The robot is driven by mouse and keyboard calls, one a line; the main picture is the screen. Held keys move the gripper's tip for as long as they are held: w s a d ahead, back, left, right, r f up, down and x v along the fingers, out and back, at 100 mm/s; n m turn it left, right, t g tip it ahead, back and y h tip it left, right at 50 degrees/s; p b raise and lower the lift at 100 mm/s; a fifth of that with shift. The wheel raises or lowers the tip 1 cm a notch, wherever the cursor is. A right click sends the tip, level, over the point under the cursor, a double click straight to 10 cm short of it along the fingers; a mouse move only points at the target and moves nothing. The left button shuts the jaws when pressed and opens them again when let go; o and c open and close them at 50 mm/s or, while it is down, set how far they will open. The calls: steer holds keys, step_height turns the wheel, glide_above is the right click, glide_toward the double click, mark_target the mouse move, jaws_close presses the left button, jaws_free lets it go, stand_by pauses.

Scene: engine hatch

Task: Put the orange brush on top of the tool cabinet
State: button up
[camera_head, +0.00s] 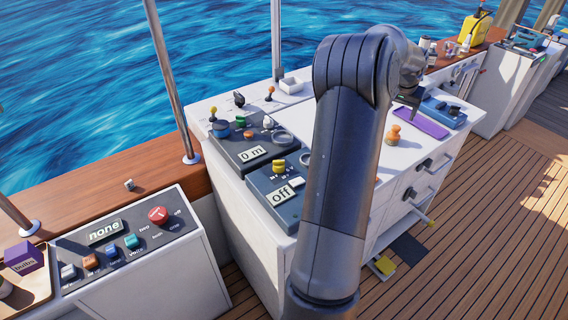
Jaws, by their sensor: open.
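A small orange object (393,135) with a rounded top and wider base stands upright on a white counter; it may be the orange brush, but it is too small to be sure. The counter tops a white cabinet with drawers (408,196), whose dark handles face right. I cannot tell whether this is the tool cabinet. My gripper (408,101) hangs at the end of my arm, above and slightly right of the orange object, apart from it. It is open, with its fingers partly hidden and nothing visible between them. My arm covers part of the counter.
A purple mat (421,123) and a blue device (443,112) lie right of the orange object. Two dark control boxes (250,150) sit left of my arm. A yellow container (475,28) stands farther back. The wooden deck (490,210) is mostly clear.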

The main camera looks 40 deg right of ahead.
steer(key=w+a+r+n+t+y, duration=0.15)
steer(key=a+r, duration=0.25)
steer(key=a, duration=0.8)
steer(key=w+a+r+n+t, duration=0.1)
steer(key=w+a+r+n, duration=0.2)
steer(key=a, duration=0.9)
steer(key=w+a+r+n+t+y, duration=0.15)
steer(key=a+r, duration=0.25)
steer(key=a, duration=0.8)
steer(key=s+a+f+n, duration=0.1)
steer(key=s+a+n, duration=0.1)
steer(key=s+a, duration=0.3)
steer(key=s+a+f+n, duration=0.1)
steer(key=s+a+n, duration=0.2)
steer(key=a, duration=0.9)
steer(key=s+a+f+n+y, duration=0.1)
steer(key=s+a+n, duration=0.1)
steer(key=s+a, duration=0.5)
steer(key=shift+s+a, duration=0.15)
steer(key=shift+a, duration=0.7)
